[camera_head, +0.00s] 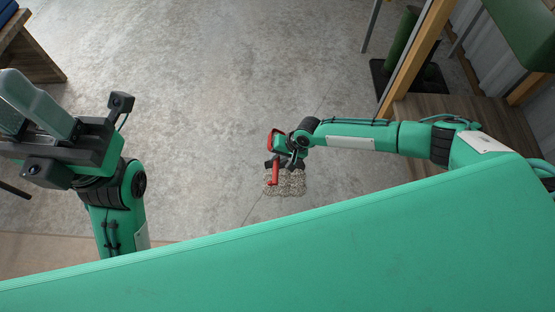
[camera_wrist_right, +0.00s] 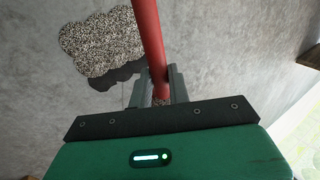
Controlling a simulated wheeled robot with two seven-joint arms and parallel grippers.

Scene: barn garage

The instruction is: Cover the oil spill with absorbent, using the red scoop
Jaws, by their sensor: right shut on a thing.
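My right gripper (camera_head: 288,161) is low over the floor in the head view, shut on the red scoop (camera_head: 273,173). In the right wrist view the scoop's red handle (camera_wrist_right: 150,40) runs between the two fingers (camera_wrist_right: 160,88) and out of the top edge. The scoop's bowl is not clear in either view. Speckled absorbent (camera_head: 292,184) lies on the floor below the gripper; it also shows in the wrist view (camera_wrist_right: 100,42). A dark strip of the oil spill (camera_wrist_right: 118,76) shows bare along the absorbent's lower edge. My left gripper (camera_head: 28,112) is raised at the left, fingers apart, empty.
Bare concrete floor (camera_head: 210,90) is clear around the absorbent. A wooden bench (camera_head: 27,48) stands at the top left. A green cylinder (camera_head: 402,40) on a dark base and wooden furniture (camera_head: 480,115) stand at the right, near my right arm.

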